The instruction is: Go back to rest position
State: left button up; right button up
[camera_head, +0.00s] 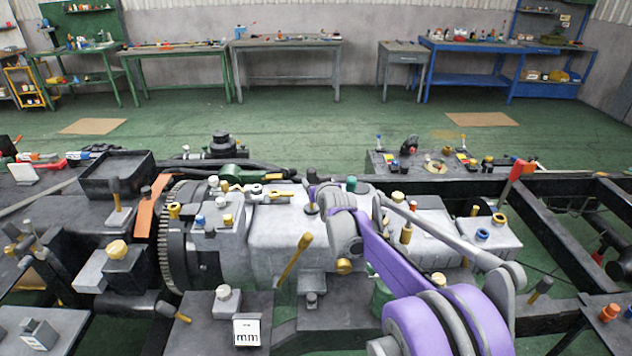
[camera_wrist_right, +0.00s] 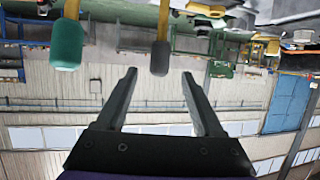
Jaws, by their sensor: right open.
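My right arm, purple and grey, comes in from the bottom right of the head view and reaches over the grey machine casing (camera_head: 290,228). In the right wrist view my right gripper (camera_wrist_right: 160,73) has its two dark fingers spread apart with nothing between them. In the head view its fingers cannot be made out clearly. The right wrist view appears upside down. A teal handle (camera_wrist_right: 67,45) and a dark handle (camera_wrist_right: 160,58) hang from its top edge, beyond the fingers. My left gripper is in neither view.
A toothed ring (camera_head: 170,240), a black tray (camera_head: 117,172) and several upright knobs and levers crowd the machine. A yellow lever (camera_head: 297,256) stands close to my arm. Dark frame beams (camera_head: 560,240) lie at the right. Green floor (camera_head: 290,130) is open behind, before the workbenches.

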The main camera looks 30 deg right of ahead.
jog(key=shift+a, duration=0.1)
jog(key=s+a+f+n+g+y, duration=0.1)
jog(key=s+a+f+g+y, duration=0.1)
jog(key=s+a, duration=0.7)
jog(key=s+a+f+n+g+y, duration=0.1)
jog(key=s+a+g+y, duration=0.1)
jog(key=s+a, duration=0.7)
jog(key=s+a+f+n+g, duration=0.1)
jog(key=s+a+f+g, duration=0.1)
jog(key=s, duration=0.8)
jog(key=s+a+f+n+g+p, duration=0.1)
jog(key=s+a+f, duration=0.4)
jog(key=s, duration=0.5)
notch_tip(320, 180, down, 2)
jog(key=shift+s+a+f+g+y, duration=0.15)
jog(key=shift+a+f+g+y, duration=0.05)
jog(key=shift+g+y, duration=0.2)
